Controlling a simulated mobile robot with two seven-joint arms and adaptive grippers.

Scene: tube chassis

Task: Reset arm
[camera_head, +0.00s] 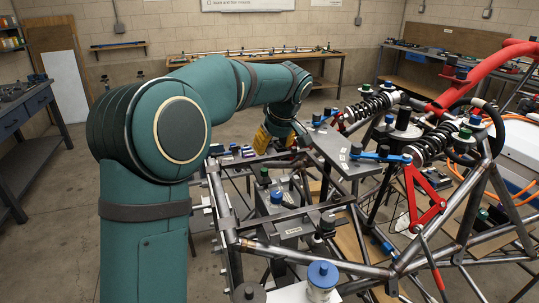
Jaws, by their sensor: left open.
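My left arm (145,240) is teal with dark bands. It rises from the lower left, bends at a large round joint and reaches right over the tube chassis (245,243). Its wrist points down near the chassis's far left corner. My left gripper (277,141) is small and partly hidden below the wrist, beside a yellow piece (262,139). It is open, and I see nothing held in it. I cannot tell whether it touches the frame. My right arm and right gripper are not in view.
The chassis carries black coil springs (368,106), a red bracket (425,197), blue-capped parts (322,277) and a grey plate (343,153). A red tube (487,67) crosses the upper right. Workbenches (250,60) line the walls. The concrete floor at left is clear.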

